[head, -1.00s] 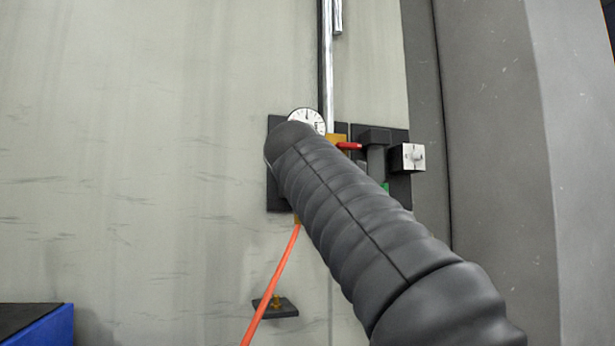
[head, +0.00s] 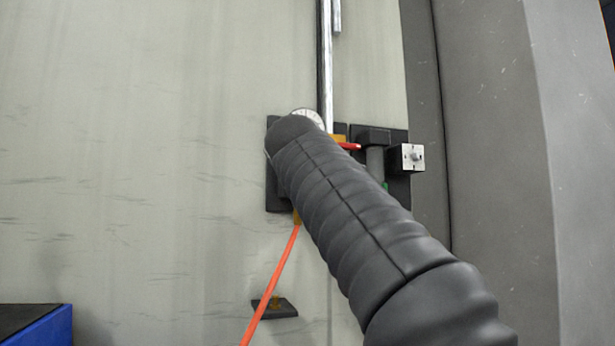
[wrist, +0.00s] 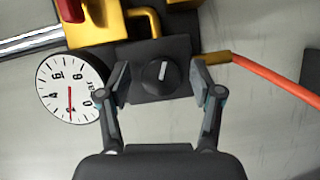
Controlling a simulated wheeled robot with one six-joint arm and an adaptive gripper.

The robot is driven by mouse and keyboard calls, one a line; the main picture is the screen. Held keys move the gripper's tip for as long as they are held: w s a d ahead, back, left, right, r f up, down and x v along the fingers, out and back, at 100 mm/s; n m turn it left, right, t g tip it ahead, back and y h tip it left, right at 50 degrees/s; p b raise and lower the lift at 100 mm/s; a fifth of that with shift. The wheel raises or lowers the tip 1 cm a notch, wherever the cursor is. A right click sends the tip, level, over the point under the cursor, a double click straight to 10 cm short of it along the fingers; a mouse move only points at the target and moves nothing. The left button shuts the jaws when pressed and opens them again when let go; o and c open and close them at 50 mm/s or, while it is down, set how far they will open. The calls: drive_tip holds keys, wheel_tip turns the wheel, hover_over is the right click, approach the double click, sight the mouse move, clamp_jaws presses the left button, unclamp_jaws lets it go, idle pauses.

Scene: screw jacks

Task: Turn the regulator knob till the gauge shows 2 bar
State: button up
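The regulator knob (wrist: 160,76) is a round black knob with a white mark pointing nearly up in the wrist view, on a dark square block. My gripper (wrist: 162,82) is open, one finger on each side of the knob, with gaps between fingers and knob. The round white gauge (wrist: 58,91) is left of it in the wrist view. Its red needle points straight down in the picture, between the 0 and the 4, about where the 2 would be. In the head view my arm hides the knob and gripper; only the top of the gauge (head: 308,115) shows.
An orange hose (wrist: 276,82) leaves a brass fitting (wrist: 217,57) right of the knob. A red-handled valve (head: 348,146), a dark block with a light plate (head: 413,157) and a metal pipe (head: 326,70) are close by. The wall at left is mostly clear.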

drive_tip(key=s+a, duration=0.1)
drive_tip(key=s, duration=1.1)
drive_tip(key=shift+a+r, duration=0.25)
drive_tip(key=shift+a, duration=0.15)
drive_tip(key=w+a+f+m+g+y, duration=0.2)
drive_tip(key=a+f, duration=0.3)
drive_tip(key=f, duration=0.6)
wheel_tip(320, 180, down, 16)
drive_tip(key=s+d+m+g+y, duration=0.1)
drive_tip(key=s+d+m+g, duration=0.1)
drive_tip(key=s+m+g, duration=0.15)
drive_tip(key=s+d+f+m+g, duration=0.2)
drive_tip(key=s+d+f, duration=0.3)
drive_tip(key=f, duration=0.4)
drive_tip(key=s+d+f+m+g, duration=0.2)
drive_tip(key=s+d+f+m, duration=0.2)
drive_tip(key=s+f, duration=0.4)
drive_tip(key=s+d+f+m+g, duration=0.2)
drive_tip(key=s+d+f, duration=0.4)
drive_tip(key=f, duration=0.5)
drive_tip(key=shift+s+d+f+m, duration=0.15)
drive_tip(key=shift+s+f+m, duration=0.05)
drive_tip(key=shift+s+m, duration=0.5)
